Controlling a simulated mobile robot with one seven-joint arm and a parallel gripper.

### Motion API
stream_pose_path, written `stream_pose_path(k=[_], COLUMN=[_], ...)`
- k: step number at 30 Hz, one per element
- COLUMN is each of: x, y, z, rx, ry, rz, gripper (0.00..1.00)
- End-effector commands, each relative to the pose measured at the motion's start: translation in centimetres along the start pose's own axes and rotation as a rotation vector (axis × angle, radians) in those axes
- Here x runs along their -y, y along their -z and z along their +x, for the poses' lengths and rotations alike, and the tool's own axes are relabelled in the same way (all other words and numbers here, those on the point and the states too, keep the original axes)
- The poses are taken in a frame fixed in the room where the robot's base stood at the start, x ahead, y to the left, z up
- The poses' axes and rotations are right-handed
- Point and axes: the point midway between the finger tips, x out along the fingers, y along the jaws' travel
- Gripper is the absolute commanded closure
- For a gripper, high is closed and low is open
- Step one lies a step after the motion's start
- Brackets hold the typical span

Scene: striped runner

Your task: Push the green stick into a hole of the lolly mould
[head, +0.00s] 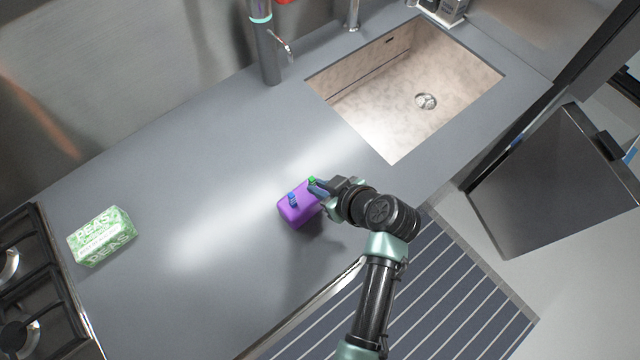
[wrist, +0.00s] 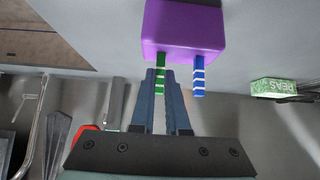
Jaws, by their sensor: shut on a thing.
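The purple lolly mould (head: 297,211) stands on the grey counter; it fills the upper middle of the wrist view (wrist: 182,32). My gripper (head: 319,187) is at the mould's upper right edge in the head view. In the wrist view my gripper (wrist: 161,76) is shut on the green stick (wrist: 160,90), which has pale bands. The green stick's end meets the mould's face in that view, beside the blue stick (wrist: 198,80). I cannot tell how deep it sits. The head view shows only a small green end (head: 312,181). The blue stick stands in the mould.
A green pea packet (head: 102,237) lies far left by the stove (head: 30,290). A sink (head: 405,85) is set in the counter at the upper right. A tall dispenser (head: 268,50) stands at the back. The counter left of the mould is clear.

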Motion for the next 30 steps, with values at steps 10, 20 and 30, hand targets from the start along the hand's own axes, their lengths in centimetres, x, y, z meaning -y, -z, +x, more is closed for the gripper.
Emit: stream_pose_path(k=[10,20,30], x=[0.0,-0.1,-0.2], y=[-0.1,-0.1,-0.3], z=[0.1,-0.4,-6.0], rx=[0.000,0.000,-0.001], ry=[0.000,-0.001,-0.006], rz=[0.000,0.000,0.000], gripper=[0.52,0.52,0.52])
